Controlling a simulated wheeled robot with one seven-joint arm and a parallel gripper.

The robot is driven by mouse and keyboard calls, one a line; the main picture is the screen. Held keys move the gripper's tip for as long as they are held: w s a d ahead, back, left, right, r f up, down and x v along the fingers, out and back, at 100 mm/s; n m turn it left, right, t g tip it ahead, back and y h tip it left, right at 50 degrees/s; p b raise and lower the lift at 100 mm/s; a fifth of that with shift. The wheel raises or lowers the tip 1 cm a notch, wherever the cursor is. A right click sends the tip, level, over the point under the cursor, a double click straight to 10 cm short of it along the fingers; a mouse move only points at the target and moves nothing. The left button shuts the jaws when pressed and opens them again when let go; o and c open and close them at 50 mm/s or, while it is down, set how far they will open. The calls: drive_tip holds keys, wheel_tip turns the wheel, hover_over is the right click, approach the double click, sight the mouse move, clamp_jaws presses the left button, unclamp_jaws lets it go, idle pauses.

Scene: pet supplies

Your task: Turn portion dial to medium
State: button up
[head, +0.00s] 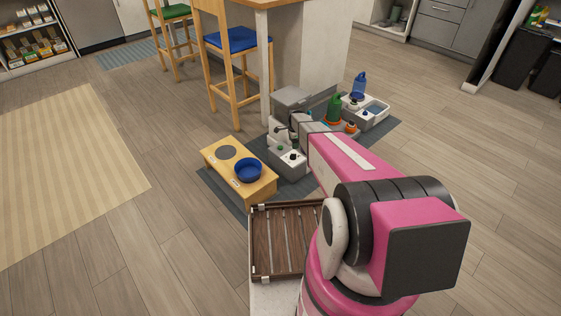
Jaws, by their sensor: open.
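A grey feeder-like unit (291,98) stands on the dark mat near the wooden table leg, partly hidden by my arm. In front of it is a light grey box (289,167) with small dark and green knob-like parts on top. I cannot tell which part is the portion dial, and no setting marks can be read. My pink arm reaches forward from the lower right. My gripper (284,136) is at its far end, small and partly lost against the grey unit, just above and behind the light grey box. It is open; I cannot tell whether it touches anything.
A wooden bowl stand (222,171) with a blue bowl (249,169) is left of the box. A white tub (374,113), blue bottle (359,84) and green item (334,107) stand to the right. A slatted wooden tray (262,266) is near me. The left floor is clear.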

sight(293, 155)
drive_tip(key=shift+a+f, duration=0.15)
drive_tip(key=shift+f, duration=0.4)
wheel_tip(293, 155, down, 10)
drive_tip(key=shift+r, duration=0.2)
drive_tip(key=c, duration=0.9)
